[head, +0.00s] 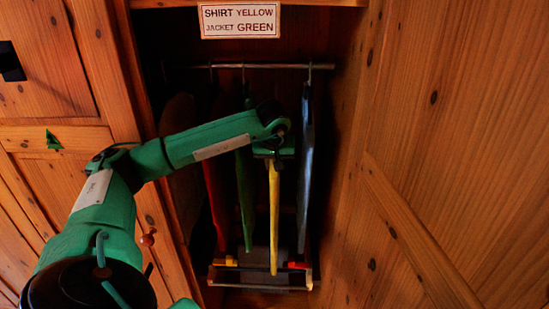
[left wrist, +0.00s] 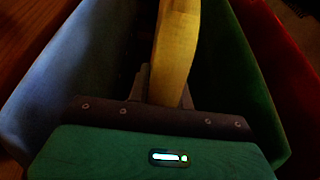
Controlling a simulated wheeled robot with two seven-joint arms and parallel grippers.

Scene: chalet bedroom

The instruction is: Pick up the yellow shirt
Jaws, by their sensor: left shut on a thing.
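The yellow shirt (head: 274,215) hangs edge-on in the wardrobe, between a green garment and a blue-grey one. It also shows in the left wrist view (left wrist: 177,45), rising from between the fingers. My left gripper (head: 272,160) is shut on the yellow shirt near its upper end, below the rail. In the left wrist view the fingers (left wrist: 165,88) are at the shirt's sides. The shirt's top and any hanger are hidden behind my left arm and gripper in the head view. My right gripper is not in view.
The green garment (head: 245,190) and a red one (head: 216,195) hang left of the shirt; the blue-grey one (head: 306,160) hangs right. A metal rail (head: 290,66) runs above. A sign (head: 239,20) reads "SHIRT YELLOW, JACKET GREEN". A low rack (head: 240,286) stands below. Wooden panels flank the opening.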

